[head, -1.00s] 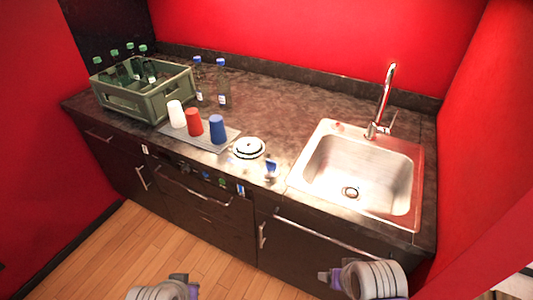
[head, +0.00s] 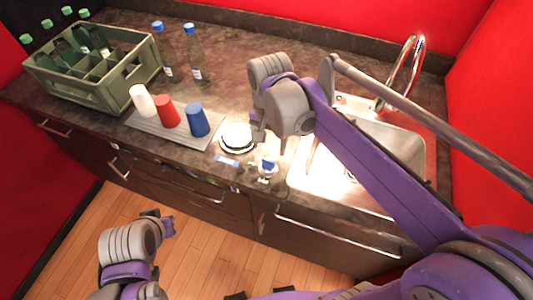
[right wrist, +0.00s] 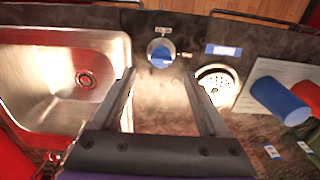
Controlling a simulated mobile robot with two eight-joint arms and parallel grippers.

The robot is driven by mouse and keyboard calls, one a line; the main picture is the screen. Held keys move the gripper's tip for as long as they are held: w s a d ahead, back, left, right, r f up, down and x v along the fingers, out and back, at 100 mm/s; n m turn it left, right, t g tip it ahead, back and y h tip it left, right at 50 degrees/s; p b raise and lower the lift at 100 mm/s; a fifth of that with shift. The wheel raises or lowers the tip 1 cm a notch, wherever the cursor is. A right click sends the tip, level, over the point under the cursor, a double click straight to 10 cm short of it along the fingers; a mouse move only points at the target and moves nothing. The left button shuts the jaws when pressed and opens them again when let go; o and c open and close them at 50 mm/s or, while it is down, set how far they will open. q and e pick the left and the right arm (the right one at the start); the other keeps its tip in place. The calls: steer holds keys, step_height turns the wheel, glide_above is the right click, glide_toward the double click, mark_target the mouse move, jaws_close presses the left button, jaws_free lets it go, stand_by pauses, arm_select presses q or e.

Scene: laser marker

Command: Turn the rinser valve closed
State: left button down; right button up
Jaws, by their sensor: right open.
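The rinser valve, with a blue knob and pale metal fittings (head: 267,167), is at the counter's front edge, between the round rinser (head: 237,138) and the sink. In the right wrist view the valve (right wrist: 160,55) lies ahead of the fingertips, roughly between their lines, and the rinser (right wrist: 217,86) is right of it. My right gripper (head: 270,139) is above the counter near the valve; in the right wrist view its fingers (right wrist: 158,80) are spread and empty, apart from the valve. My left gripper (head: 163,222) is low in front of the cabinets; its jaw opening is unclear.
The steel sink (head: 400,150) with its tall faucet is at the right, partly hidden by my right arm. White, red and blue cups (head: 198,120) stand on a ribbed mat left of the rinser.

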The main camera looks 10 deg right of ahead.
mark_target(268, 160)
steer(key=f, duration=0.6)
steer(key=shift+w+f, duration=0.2)
steer(key=shift+w, duration=0.15)
steer(key=shift+s+f, duration=0.1)
steer(key=shift+f, duration=0.6)
steer(key=shift+c, duration=0.3)
jaws_close()
